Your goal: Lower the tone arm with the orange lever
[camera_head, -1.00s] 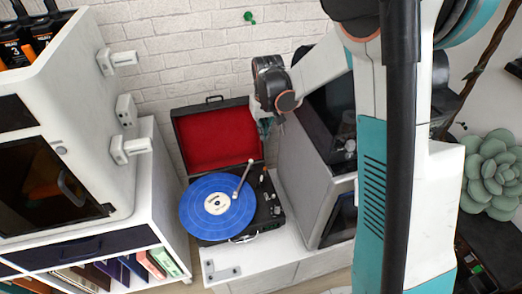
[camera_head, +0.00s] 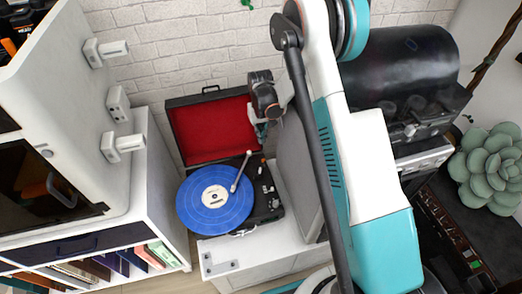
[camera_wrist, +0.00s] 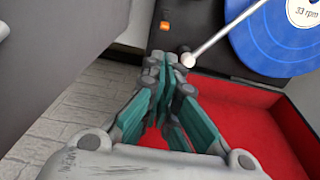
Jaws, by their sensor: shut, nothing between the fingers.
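The record player (camera_head: 262,214) stands open on a white surface, with a blue record (camera_head: 196,212) on its platter. Its pale tone arm (camera_head: 240,172) reaches over the record; in the wrist view the arm (camera_wrist: 225,34) runs from a round end close to the fingertips. A small orange part (camera_wrist: 165,26), perhaps the lever, shows on the black deck in the wrist view, just beyond the fingertips. My gripper (camera_wrist: 172,64) is shut and empty, its teal fingers together. In the head view my gripper (camera_head: 261,132) is by the lid's right side, above the deck's rear.
The red-lined lid (camera_head: 207,130) stands open behind the deck. A grey box-like unit (camera_head: 297,170) is close on the right, partly behind my arm. A white cabinet (camera_head: 150,200) stands at left. The white surface has free room in front of the player.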

